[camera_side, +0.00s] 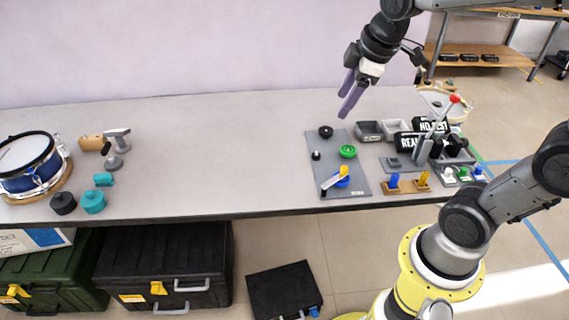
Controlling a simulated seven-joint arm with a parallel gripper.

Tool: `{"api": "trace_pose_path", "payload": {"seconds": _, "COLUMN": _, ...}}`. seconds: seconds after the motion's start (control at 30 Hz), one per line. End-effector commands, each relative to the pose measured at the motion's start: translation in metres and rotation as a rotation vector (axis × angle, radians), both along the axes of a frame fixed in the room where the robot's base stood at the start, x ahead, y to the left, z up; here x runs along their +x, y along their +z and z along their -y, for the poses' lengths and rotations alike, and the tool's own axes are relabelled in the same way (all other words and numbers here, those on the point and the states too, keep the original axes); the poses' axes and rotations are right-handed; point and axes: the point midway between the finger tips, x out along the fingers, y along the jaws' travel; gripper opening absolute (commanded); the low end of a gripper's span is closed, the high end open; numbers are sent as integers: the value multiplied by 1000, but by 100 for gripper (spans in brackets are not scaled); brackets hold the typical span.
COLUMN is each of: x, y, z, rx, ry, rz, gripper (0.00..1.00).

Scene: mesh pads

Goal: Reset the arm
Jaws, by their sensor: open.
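My gripper (347,94) hangs in the air above the back right part of the table, with its two purple fingers pointing down and left. The fingers are apart with nothing between them. My gripper is clear of all of these.
Right of the mat stand grey bins (369,130), black lettered blocks (408,141), a red-tipped lever (455,98) and blue and yellow pegs (423,178). A drum (27,160) and teal pieces (93,201) are at the far left. The table's middle (220,150) is clear.

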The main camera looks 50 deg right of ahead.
Motion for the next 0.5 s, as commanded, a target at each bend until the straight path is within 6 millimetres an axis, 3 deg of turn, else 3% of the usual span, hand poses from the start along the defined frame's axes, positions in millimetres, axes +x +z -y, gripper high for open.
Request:
{"api": "trace_pose_path", "payload": {"seconds": 0.03, "x": -19, "y": 11, "z": -15, "rx": 15, "ry": -11, "rz": 45, "gripper": 59}}
{"api": "trace_pose_path", "payload": {"seconds": 0.13, "x": -54, "y": 21, "z": -35, "rx": 65, "ry": -71, "rz": 109, "gripper": 59}}
{"api": "trace_pose_path", "payload": {"seconds": 0.3, "x": -110, "y": 15, "z": -54, "rx": 184, "ry": -225, "rz": 176, "gripper": 59}}
{"api": "trace_pose_path", "payload": {"seconds": 0.5, "x": -137, "y": -11, "z": -56, "rx": 284, "ry": -447, "rz": 136, "gripper": 59}}
